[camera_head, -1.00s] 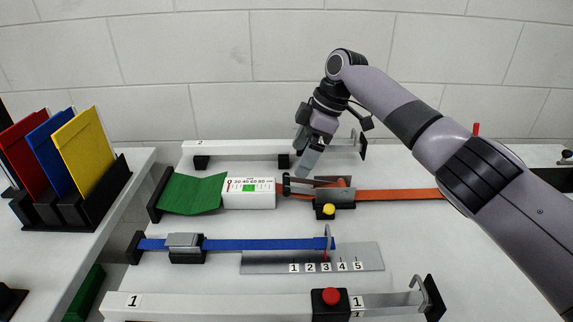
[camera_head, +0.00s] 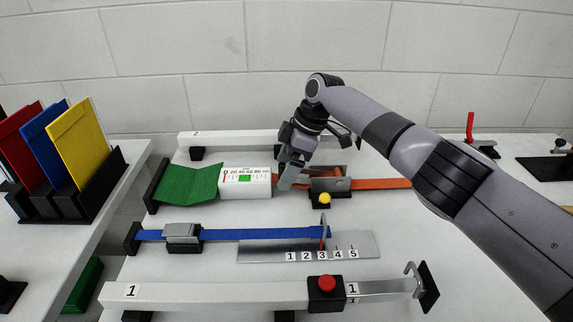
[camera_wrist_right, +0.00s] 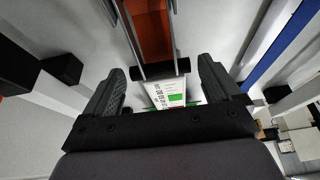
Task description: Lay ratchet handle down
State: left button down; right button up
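The ratchet (camera_head: 330,184) is a grey metal frame on the orange strap (camera_head: 383,183), with a yellow button (camera_head: 324,201) at its front. My right gripper (camera_head: 288,180) is low at the ratchet's left end and hides much of the handle in the head view. In the right wrist view, the ratchet handle (camera_wrist_right: 160,73) shows two metal arms joined by a dark crossbar. The fingers of my right gripper (camera_wrist_right: 163,80) are open, one on each side of the crossbar, with visible gaps. I cannot tell the depth between them. My left gripper is not in view.
A white gauge box (camera_head: 245,183) and green strap (camera_head: 190,184) lie just left of the gripper. A blue strap (camera_head: 260,234) with a numbered metal plate (camera_head: 365,246) runs in front. A white beam (camera_head: 215,296) with a red button is nearest.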

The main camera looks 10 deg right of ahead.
jog(key=shift+c, duration=0.5)
jog(key=shift+d+r+y+p, duration=0.2)
jog(key=shift+r+y+p, duration=0.3)
jog(key=shift+r+p, duration=0.15)
jog(key=d+r+t+y, duration=0.1)
jog(key=d+r+y, duration=0.3)
jog(key=r, duration=0.1)
jog(key=shift+s+r+y, duration=0.15)
jog(key=shift+s+y, duration=0.15)
jog(key=shift+s, duration=0.05)
jog(key=o, duration=1.2)
jog(key=shift+s+d, duration=0.1)
